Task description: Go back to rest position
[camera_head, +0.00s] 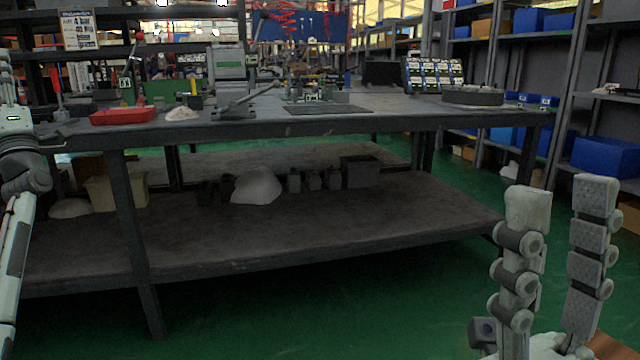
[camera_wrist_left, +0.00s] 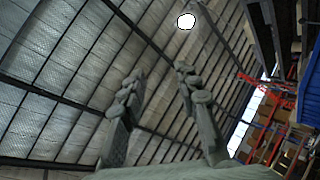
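My right gripper (camera_head: 562,225) stands upright at the lower right of the head view. Its two fingers are apart with nothing between them. My left arm comes in at the left edge of the head view, pointing up, and its fingers are cut off there. In the left wrist view my left gripper (camera_wrist_left: 157,85) points up toward the ceiling, with its two fingers apart and empty. Both grippers are clear of the workbench (camera_head: 300,122).
The workbench holds a red tray (camera_head: 123,116), a grey vise (camera_head: 232,85) and a round dark ring (camera_head: 472,96). Its lower shelf (camera_head: 330,220) carries several grey blocks and bins. Shelves with blue bins (camera_head: 606,156) stand at the right. Green floor (camera_head: 430,300) lies open in front.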

